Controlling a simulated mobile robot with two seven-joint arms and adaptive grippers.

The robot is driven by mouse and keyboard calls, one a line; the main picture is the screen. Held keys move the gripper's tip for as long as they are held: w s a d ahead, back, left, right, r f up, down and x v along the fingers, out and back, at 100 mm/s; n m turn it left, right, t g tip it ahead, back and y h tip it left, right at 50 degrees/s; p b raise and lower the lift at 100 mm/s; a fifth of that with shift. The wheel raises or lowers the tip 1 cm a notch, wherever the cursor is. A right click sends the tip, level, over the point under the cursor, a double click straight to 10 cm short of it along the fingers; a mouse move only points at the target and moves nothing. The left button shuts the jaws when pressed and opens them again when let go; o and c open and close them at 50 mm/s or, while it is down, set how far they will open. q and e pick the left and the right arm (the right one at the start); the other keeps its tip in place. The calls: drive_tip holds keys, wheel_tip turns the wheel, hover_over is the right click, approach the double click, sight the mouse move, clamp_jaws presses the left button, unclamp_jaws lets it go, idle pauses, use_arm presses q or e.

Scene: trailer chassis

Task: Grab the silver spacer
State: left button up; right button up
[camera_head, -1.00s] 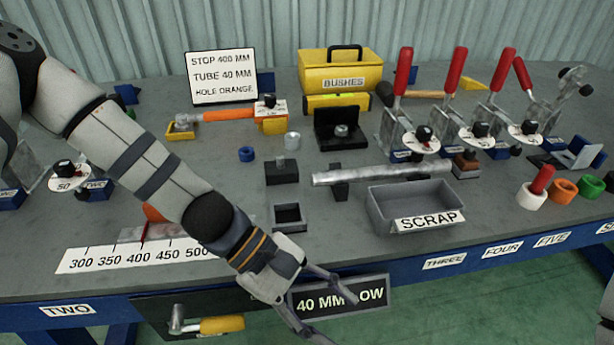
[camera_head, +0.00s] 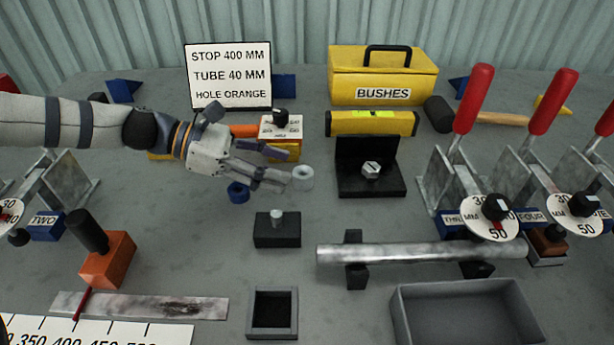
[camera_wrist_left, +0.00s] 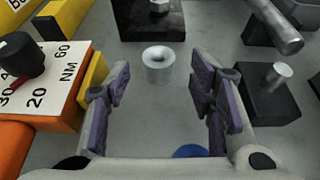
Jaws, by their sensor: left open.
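The silver spacer (camera_head: 303,178) is a short light-grey ring standing on the grey bench top. In the left wrist view the spacer (camera_wrist_left: 158,65) stands upright with its hole facing up, just ahead of the fingertips and between their lines. My left gripper (camera_head: 283,167) reaches in from the left with its fingers spread, empty, pointing at the spacer. In the left wrist view both purple-padded fingers of the gripper (camera_wrist_left: 160,85) are apart, with bare bench between them. My right gripper does not show.
A blue ring (camera_head: 238,192) lies below my left gripper. A black block with a silver pin (camera_head: 277,228) stands nearer the front. A black stand with a hex part (camera_head: 371,170) is to the right. The torque gauge box (camera_head: 282,128) is close behind the fingers.

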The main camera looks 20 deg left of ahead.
sight(309, 172)
use_arm(q)
drive_tip(key=b+x, duration=0.1)
drive_tip(key=x, duration=0.3)
drive_tip(key=shift+w+d+f, duration=0.1)
drive_tip(key=shift+w+d, duration=0.1)
drive_tip(key=shift+r, duration=0.25)
drive_tip(key=shift+w, duration=0.1)
clamp_jaws()
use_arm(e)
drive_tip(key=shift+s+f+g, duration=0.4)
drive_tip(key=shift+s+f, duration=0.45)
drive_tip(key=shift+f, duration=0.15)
use_arm(q)
drive_tip(key=shift+r, duration=0.1)
